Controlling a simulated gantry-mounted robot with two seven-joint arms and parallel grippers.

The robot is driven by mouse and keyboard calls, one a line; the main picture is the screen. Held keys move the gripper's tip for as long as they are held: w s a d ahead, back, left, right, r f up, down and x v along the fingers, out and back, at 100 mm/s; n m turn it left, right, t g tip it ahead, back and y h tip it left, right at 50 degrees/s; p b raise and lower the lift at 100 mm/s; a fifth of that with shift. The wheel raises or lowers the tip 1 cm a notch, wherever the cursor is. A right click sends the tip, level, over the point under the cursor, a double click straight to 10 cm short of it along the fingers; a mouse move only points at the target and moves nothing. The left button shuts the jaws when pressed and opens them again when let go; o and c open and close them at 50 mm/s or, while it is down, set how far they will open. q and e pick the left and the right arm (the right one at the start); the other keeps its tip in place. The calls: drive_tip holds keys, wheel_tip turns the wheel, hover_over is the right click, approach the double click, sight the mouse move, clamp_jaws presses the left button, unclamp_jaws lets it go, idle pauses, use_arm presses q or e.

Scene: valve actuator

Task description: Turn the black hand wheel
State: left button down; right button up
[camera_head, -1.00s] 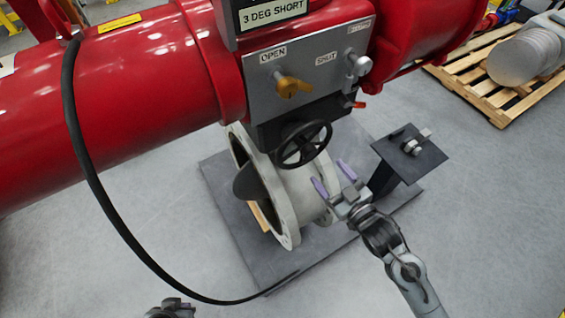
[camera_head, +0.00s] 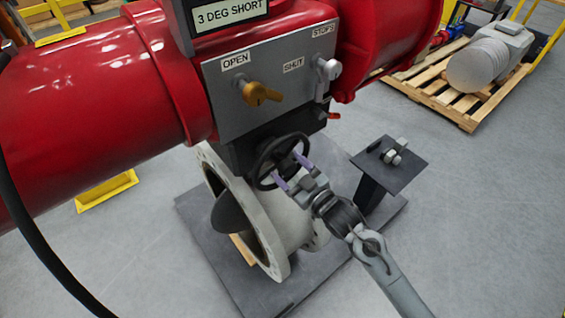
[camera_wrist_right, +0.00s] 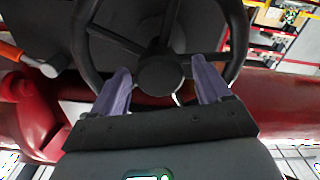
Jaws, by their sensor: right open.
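The black hand wheel (camera_head: 264,158) is mounted on the dark block under the grey control panel. In the right wrist view the wheel (camera_wrist_right: 160,76) fills the upper middle, with its hub, spokes and part of its rim showing. My right gripper (camera_head: 291,170) is open at the front of the wheel, its purple fingers pointing at it. In the wrist view the fingers (camera_wrist_right: 160,68) lie either side of the hub, inside the rim's outline. I cannot tell whether they touch the wheel. My left gripper is not in view.
A grey panel (camera_head: 290,85) with a yellow OPEN knob (camera_head: 259,93) and a grey knob (camera_head: 328,69) sits above the wheel. A pale flanged valve body (camera_head: 262,235) stands below. A dark stand (camera_head: 390,165) is at right. A black hose (camera_head: 30,225) hangs at left.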

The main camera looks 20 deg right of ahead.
sight(283, 160)
drive_tip(key=shift+x, duration=1.6)
drive_tip(key=shift+c, duration=0.2)
clamp_jaws()
drive_tip(key=shift+r+m+p, duration=0.3)
drive_tip(key=shift+m+p, duration=0.3)
drive_tip(key=shift+p, duration=0.5)
drive_tip(key=shift+f, duration=0.15)
